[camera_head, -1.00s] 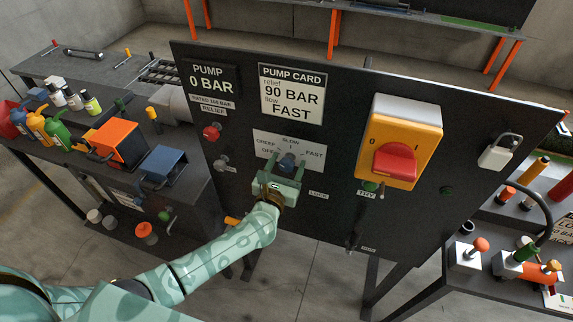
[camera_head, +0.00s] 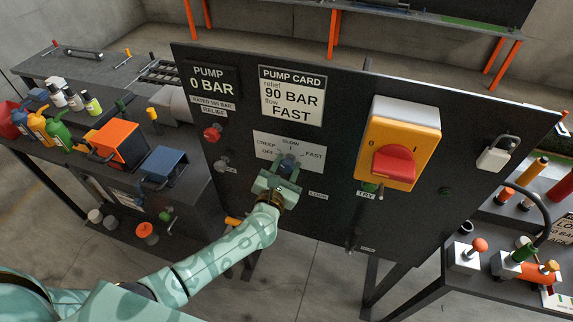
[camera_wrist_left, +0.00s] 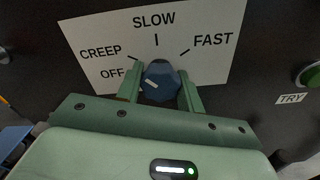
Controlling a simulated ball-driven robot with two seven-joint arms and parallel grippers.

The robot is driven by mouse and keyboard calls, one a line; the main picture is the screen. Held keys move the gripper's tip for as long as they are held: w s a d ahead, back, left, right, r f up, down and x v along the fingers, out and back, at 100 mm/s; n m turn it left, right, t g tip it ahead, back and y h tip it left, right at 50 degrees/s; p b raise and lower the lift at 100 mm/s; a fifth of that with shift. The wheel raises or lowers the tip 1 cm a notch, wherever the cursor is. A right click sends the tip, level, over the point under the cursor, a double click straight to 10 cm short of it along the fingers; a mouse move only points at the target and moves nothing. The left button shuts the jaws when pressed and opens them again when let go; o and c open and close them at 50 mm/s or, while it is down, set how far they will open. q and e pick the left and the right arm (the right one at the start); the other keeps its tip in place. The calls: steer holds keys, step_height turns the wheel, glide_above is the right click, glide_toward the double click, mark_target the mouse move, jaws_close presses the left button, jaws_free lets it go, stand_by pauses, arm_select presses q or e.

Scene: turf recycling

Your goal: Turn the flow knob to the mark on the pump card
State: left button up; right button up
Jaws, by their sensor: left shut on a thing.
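The blue flow knob (camera_wrist_left: 163,80) sits on a white scale plate (camera_wrist_left: 220,30) marked OFF, CREEP, SLOW and FAST. In the left wrist view its white pointer line points left, towards OFF. My left gripper (camera_head: 289,168) is shut on the knob, one finger on each side; it also shows in the left wrist view (camera_wrist_left: 161,88). The fingers hide part of the knob in the head view. The pump card (camera_head: 291,95) above the scale reads relief 90 BAR, flow FAST. My right gripper is not in view.
A red relief knob (camera_head: 212,132) is left of the scale. A yellow switch box (camera_head: 400,140) with a red handle is to the right, and a padlock (camera_head: 497,155) hangs beyond it. Side benches (camera_head: 60,150) carry bottles and boxes. The panel near the flow knob is flat.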

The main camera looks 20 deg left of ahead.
arm_select(q)
steer(key=m+p, duration=0.1)
steer(key=m, duration=0.4)
steer(key=m+p, duration=0.1)
steer(key=m, duration=0.5)
steer(key=shift+p, duration=0.4)
steer(key=m+p, duration=0.1)
steer(key=m, duration=0.4)
steer(key=shift+m+p, duration=0.5)
steer(key=shift+m, duration=1.8)
steer(key=shift+s, duration=0.1)
steer(key=o, duration=1)
steer(key=s, duration=1.6)
steer(key=shift+s+a, duration=0.1)
steer(key=shift+a, duration=0.1)
